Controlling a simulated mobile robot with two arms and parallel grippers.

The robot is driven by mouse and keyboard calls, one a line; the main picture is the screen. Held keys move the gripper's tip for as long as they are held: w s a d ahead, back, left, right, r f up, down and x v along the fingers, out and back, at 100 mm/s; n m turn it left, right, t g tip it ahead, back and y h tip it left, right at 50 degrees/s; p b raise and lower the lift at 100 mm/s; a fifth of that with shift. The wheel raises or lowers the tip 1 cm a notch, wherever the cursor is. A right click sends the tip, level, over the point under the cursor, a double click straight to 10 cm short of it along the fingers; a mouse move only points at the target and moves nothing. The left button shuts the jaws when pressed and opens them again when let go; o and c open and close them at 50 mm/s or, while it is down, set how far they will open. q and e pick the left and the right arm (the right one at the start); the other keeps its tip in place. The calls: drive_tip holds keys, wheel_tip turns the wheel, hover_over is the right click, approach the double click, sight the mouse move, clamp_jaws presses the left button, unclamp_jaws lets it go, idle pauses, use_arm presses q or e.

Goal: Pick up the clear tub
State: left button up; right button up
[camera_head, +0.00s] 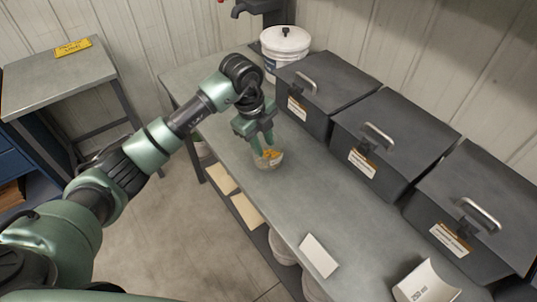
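The clear tub (269,164) stands on the grey workbench (290,207) near its front edge, with some orange-yellow contents showing inside. My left gripper (263,146) comes down over the tub from above. Its two green fingers are apart, with their tips at the tub's upper part. I cannot tell whether they press on the tub or only stand around it. The tub's upper rim is partly hidden by the fingers. My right gripper is not in view.
Dark lidded bins (390,140) line the back of the bench. A white bucket (285,48) stands at the far end. A white card (319,256) and a curved white scoop-like piece (425,284) lie nearer. A side table (50,75) holds a yellow sign (73,48).

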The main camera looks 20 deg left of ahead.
use_arm(q)
drive_tip(key=shift+n+y, duration=0.4)
drive_tip(key=shift+y, duration=0.2)
drive_tip(key=f+p, duration=0.1)
drive_tip(key=f, duration=0.1)
drive_tip(key=a+f+p, duration=0.1)
drive_tip(key=f, duration=0.1)
drive_tip(key=w+a+f+p, duration=0.1)
drive_tip(key=f, duration=0.1)
drive_tip(key=shift+a+f, duration=0.25)
drive_tip(key=shift+f, duration=0.3)
clamp_jaws()
idle(0.5)
